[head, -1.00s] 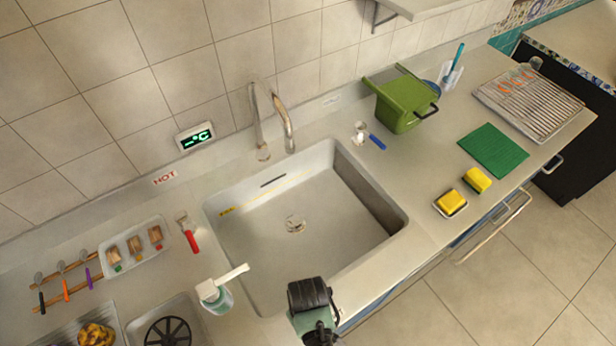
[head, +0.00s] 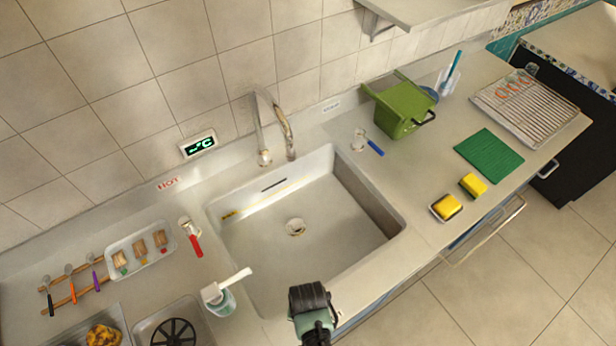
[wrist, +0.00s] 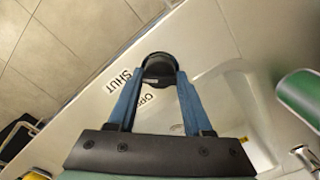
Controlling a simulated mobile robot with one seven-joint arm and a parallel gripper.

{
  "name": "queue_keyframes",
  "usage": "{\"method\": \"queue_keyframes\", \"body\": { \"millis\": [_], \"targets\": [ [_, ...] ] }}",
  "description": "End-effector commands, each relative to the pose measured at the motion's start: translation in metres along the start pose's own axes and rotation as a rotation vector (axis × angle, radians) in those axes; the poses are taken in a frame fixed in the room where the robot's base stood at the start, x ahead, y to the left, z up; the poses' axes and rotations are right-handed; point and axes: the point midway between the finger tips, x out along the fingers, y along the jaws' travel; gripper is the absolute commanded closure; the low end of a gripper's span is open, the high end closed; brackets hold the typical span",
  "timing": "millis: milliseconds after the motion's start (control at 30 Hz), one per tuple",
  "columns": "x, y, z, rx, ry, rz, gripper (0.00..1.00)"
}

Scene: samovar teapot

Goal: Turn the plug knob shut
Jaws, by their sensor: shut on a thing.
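The black plug knob (wrist: 160,66) sits on the pale counter near the top middle of the wrist view. The word SHUT is printed to its left, and a partly covered word that looks like OPEN lies just below it. My gripper (wrist: 159,82) has its two blue fingers closed on the knob from either side. Which way the knob points is hard to tell. In the head view my wrist hangs over the front edge of the sink (head: 350,225) and hides the knob. The sink's drain (head: 295,227) shows in the basin floor, and the basin looks empty.
Yellow sponges (head: 446,207) and a green cloth (head: 489,156) lie on the right counter. A green bin (head: 398,108) stands behind. The tap (head: 264,130) rises at the sink's back.

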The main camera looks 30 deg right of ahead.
Motion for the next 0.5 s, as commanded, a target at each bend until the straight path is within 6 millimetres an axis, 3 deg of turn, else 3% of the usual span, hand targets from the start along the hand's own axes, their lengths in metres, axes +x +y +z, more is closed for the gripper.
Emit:
{"method": "queue_keyframes", "body": {
  "millis": [500],
  "targets": [
    [-0.0006,-0.0002,-0.0011,0.048,0.002,-0.001,1.00]
  ]
}}
